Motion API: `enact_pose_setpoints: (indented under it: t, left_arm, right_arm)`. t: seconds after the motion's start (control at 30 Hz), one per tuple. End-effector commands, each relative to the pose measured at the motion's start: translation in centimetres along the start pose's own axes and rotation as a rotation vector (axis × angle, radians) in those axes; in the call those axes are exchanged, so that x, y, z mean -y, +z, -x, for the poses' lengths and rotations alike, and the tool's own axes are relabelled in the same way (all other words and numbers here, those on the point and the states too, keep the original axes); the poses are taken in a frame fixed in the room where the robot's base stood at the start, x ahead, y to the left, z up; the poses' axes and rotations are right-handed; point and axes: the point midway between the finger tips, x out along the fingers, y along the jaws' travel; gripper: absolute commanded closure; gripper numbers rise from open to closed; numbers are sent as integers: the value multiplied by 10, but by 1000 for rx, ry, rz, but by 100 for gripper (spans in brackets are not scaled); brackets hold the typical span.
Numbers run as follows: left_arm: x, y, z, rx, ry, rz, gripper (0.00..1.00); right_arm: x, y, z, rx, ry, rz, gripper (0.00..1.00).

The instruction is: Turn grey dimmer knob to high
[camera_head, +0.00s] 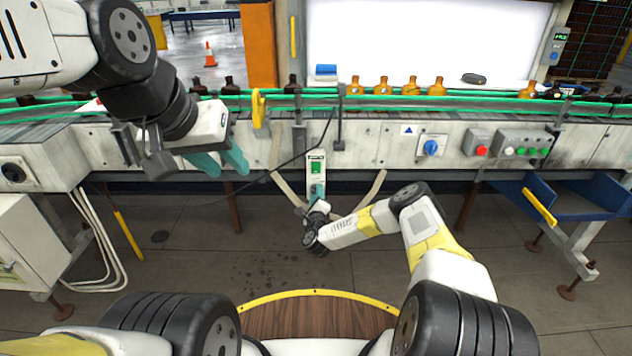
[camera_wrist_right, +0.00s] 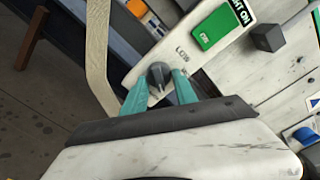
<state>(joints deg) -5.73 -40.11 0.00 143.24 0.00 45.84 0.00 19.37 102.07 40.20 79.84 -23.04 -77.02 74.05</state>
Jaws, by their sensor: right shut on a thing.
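The grey dimmer knob (camera_wrist_right: 159,72) sits on a pale control box (camera_wrist_right: 146,50), near a printed "LOW" mark. Its pointer direction is hard to tell. The box also shows in the head view (camera_head: 316,158), hanging below the conveyor's front edge. My right gripper (camera_wrist_right: 159,90) has its teal fingers on both sides of the knob and is shut on it. In the head view my right gripper (camera_head: 317,190) covers the knob at the box's lower end. My left gripper (camera_head: 222,160) is open and empty, in front of the conveyor at the left.
A green rocker switch (camera_wrist_right: 217,27) and a "LIGHT ON" label are on the same box. A beige strap (camera_wrist_right: 97,50) hangs close beside it. Amber bottles (camera_head: 411,86) stand on the conveyor. A blue rotary switch (camera_head: 431,147) and push buttons are to the right.

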Motion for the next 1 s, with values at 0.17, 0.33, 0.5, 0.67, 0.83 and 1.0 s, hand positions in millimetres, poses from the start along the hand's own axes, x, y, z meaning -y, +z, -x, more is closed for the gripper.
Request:
enact_pose_setpoints:
  t: [0.17, 0.33, 0.5, 0.67, 0.83, 1.0]
  left_arm:
    - [0, 0, 0, 0, 0, 0, 64]
    - [0, 0, 0, 0, 0, 0, 64]
    - [0, 0, 0, 0, 0, 0, 64]
    - [0, 0, 0, 0, 0, 0, 64]
    - [0, 0, 0, 0, 0, 0, 64]
    - [0, 0, 0, 0, 0, 0, 64]
  right_arm:
    - [-2, -1, 1, -2, 4, -3, 100]
    - [-2, -1, 1, -2, 5, -3, 100]
    - [-2, -1, 1, -2, 3, -2, 45]
    - [-1, 0, 0, -1, 2, -1, 45]
    - [-1, 0, 6, -1, 2, -2, 45]
    - [-1, 0, 33, -1, 4, -3, 45]
